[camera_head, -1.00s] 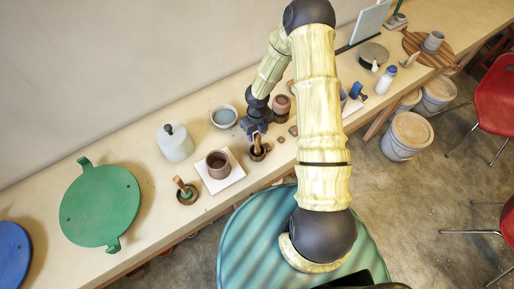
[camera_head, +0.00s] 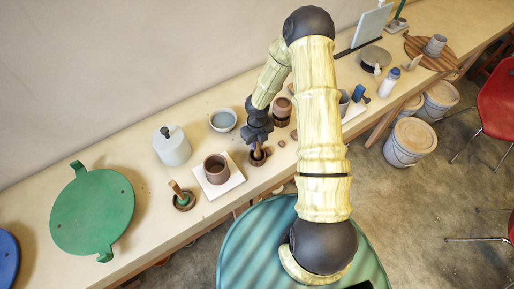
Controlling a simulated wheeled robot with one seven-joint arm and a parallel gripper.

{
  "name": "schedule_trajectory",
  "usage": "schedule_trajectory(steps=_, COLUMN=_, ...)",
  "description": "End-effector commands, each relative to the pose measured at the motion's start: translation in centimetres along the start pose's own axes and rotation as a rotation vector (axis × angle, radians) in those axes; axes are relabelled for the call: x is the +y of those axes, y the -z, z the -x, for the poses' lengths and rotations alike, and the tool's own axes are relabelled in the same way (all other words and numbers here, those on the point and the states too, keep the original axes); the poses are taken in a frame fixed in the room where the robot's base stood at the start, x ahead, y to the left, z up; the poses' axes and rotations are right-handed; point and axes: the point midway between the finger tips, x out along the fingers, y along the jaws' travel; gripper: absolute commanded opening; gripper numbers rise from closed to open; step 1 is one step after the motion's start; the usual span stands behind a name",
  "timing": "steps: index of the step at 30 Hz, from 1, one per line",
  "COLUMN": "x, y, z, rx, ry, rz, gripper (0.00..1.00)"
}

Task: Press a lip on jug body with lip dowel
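A brown clay jug body (camera_head: 215,172) stands upright on a white square tile (camera_head: 229,185). My gripper (camera_head: 258,146) points down just right of the tile, over a small dark round holder (camera_head: 258,158) with a wooden piece in it. The fingertips are small and partly hidden, so I cannot tell whether they touch or grip that piece. A second dark holder (camera_head: 184,205) left of the jug body has a tilted wooden-handled tool with a green part (camera_head: 180,192). I cannot tell which wooden piece is the lip dowel.
A lidded pale jar (camera_head: 172,149), a bowl (camera_head: 223,120) and a brown pot (camera_head: 281,108) stand behind. Small clay lumps (camera_head: 281,143) lie to the right. A green round board (camera_head: 93,210) lies left. Bench is clear between the board and jar.

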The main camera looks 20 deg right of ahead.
Motion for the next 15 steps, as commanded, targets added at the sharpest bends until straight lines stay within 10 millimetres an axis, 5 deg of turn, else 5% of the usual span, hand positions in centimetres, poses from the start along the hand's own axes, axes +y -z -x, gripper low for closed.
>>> schedule_trajectory(steps=15, x=0.0, y=0.0, z=2.1, rx=0.000, ry=0.000, rz=0.000, gripper=0.00)
